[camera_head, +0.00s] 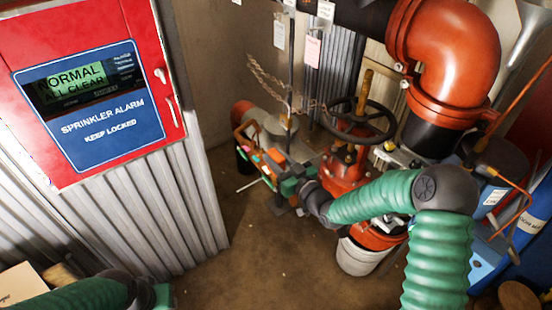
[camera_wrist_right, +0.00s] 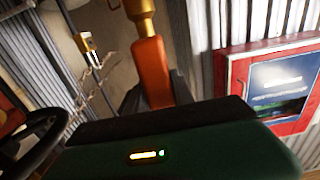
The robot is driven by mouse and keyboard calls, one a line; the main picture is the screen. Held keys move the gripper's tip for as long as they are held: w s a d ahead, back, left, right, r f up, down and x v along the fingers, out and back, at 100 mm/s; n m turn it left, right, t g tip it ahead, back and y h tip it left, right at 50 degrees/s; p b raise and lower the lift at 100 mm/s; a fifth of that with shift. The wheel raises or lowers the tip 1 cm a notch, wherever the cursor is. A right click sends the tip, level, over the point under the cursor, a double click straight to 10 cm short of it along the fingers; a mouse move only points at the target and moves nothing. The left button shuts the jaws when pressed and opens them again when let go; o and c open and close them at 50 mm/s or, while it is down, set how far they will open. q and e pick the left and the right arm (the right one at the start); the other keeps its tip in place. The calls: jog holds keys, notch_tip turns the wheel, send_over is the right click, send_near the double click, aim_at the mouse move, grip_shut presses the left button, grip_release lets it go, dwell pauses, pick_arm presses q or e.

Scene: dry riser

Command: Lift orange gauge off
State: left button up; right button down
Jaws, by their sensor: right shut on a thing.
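My right gripper (camera_head: 283,176) is in the middle of the head view, just left of the red valve body. It is shut on an orange piece, which I take to be the orange gauge. In the right wrist view the orange gauge (camera_wrist_right: 152,72) stands up from behind my gripper's dark edge, with a brass-coloured fitting at its top end. Its lower part is hidden by my gripper. I cannot tell whether it is still attached to anything. Only a part of my left arm shows at the lower left; its gripper is out of view.
A red valve (camera_head: 345,175) with a black handwheel (camera_head: 358,122) stands close to my right gripper. A chain (camera_head: 275,88) hangs behind. A white bucket (camera_head: 358,258) is below the valve. The red sprinkler alarm cabinet (camera_head: 150,75) is at left. Brown floor between is clear.

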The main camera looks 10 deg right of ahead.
jog(key=shift+s, duration=0.1)
jog(key=s+a, duration=0.2)
jog(key=s, duration=0.6)
jog(key=shift+s+r+p, duration=0.3)
jog(key=shift+p, duration=0.15)
